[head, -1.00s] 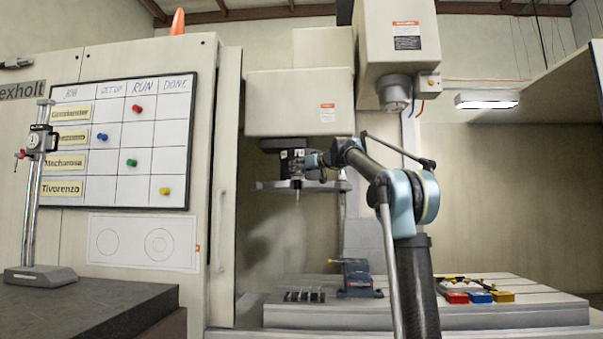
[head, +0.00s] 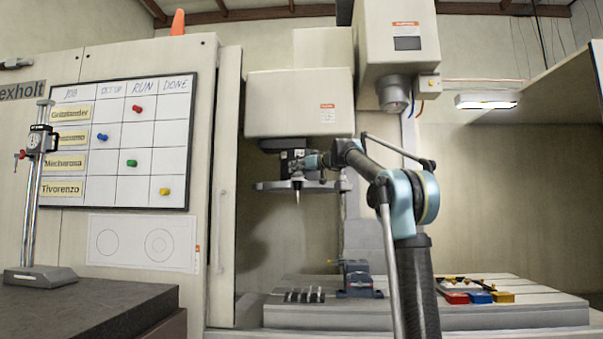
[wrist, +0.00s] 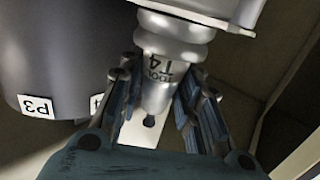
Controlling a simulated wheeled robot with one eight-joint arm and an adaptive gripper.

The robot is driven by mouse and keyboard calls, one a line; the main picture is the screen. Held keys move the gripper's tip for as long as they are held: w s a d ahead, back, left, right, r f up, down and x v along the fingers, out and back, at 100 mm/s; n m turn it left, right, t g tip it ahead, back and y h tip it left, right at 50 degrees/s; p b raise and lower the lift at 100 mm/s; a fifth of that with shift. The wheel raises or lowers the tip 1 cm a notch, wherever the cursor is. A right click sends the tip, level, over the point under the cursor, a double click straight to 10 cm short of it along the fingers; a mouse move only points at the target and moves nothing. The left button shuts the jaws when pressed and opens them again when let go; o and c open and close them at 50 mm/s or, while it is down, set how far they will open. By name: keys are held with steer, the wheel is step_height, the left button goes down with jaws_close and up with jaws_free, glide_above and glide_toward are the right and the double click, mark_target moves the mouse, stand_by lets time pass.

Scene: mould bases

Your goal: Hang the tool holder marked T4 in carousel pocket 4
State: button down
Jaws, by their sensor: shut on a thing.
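The silver tool holder marked T4 (wrist: 165,62) is between the fingers of my gripper (wrist: 160,85) in the wrist view. The fingers are shut on it from both sides. Its upper flange meets a light metal part at the top of that view; I cannot tell whether it is seated. The dark carousel drum (wrist: 70,45) is just left of the holder, with a P3 label (wrist: 36,106). Another label beside it is mostly hidden behind a finger. In the head view my gripper (head: 314,161) is at the carousel disc (head: 268,186), under the machine's white housing.
Below, the machine table (head: 420,315) carries a blue vise (head: 357,280), several dark pieces at left, and red, blue and yellow blocks (head: 480,297). The spindle (head: 393,94) hangs to the right of the carousel. The enclosure door edge (head: 225,190) stands at left.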

steer(key=shift+f, duration=0.25)
stand_by(0.6)
steer(key=c, duration=1.1)
jaws_free()
steer(key=v, duration=1.2)
steer(key=s+d+f+m+g+h, duration=0.1)
steer(key=s+d+f+g+h, duration=0.1)
steer(key=s+f, duration=0.85)
steer(key=s+d+f+m+g+h, duration=0.1)
steer(key=s+f+g, duration=0.1)
steer(key=s+f, duration=0.8)
steer(key=s+d+f+m+g+h, duration=0.15)
steer(key=s+f, duration=0.45)
steer(key=f, duration=0.9)
steer(key=s+d+f+m+g+h, duration=0.1)
steer(key=s+d+f+m+h, duration=0.1)
steer(key=s+d+f, duration=0.3)
steer(key=s+d+f+m+g+h, duration=0.1)
steer(key=s+d+f+h, duration=0.2)
steer(key=s+f, duration=0.8)
steer(key=s+d+f+m+g+h, duration=0.2)
steer(key=s+d+f, duration=0.5)
steer(key=f, duration=1.2)
steer(key=shift+s+d+m+h, duration=0.1)
steer(key=shift+s+m+h, duration=0.1)
steer(key=shift+s+h, duration=0.25)
steer(key=shift+s+d+m+h, duration=0.15)
steer(key=shift+s+h, duration=0.05)
steer(key=shift+s, duration=0.35)
